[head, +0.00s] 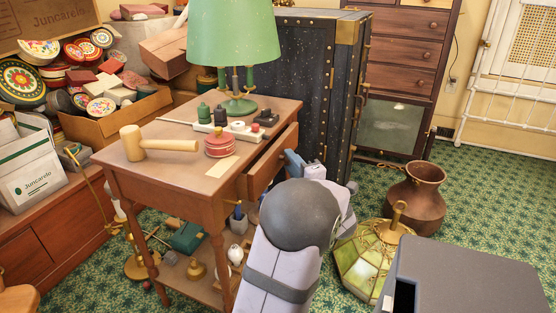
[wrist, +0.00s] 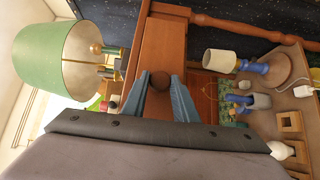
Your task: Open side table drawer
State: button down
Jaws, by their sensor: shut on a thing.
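The wooden side table (head: 190,180) stands in the middle of the head view. Its drawer (head: 268,165) is partly pulled out on the right side, with a dark gap behind its front. In the head view, the knob is hidden behind my gripper.
A green lamp (head: 234,40), a mallet (head: 150,145) and red discs (head: 219,145) are on the tabletop. A black trunk (head: 310,80) stands close behind. A stained-glass shade (head: 370,255) and brown vase (head: 417,195) are on the floor at right.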

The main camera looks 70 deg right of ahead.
jog(key=s, duration=0.9)
jog(key=shift+s, duration=0.15)
jog(key=c, duration=1.4)
grip_release()
jog(key=shift+c, duration=0.2)
jog(key=shift+r+p, duration=0.1)
jog(key=shift+p, duration=0.2)
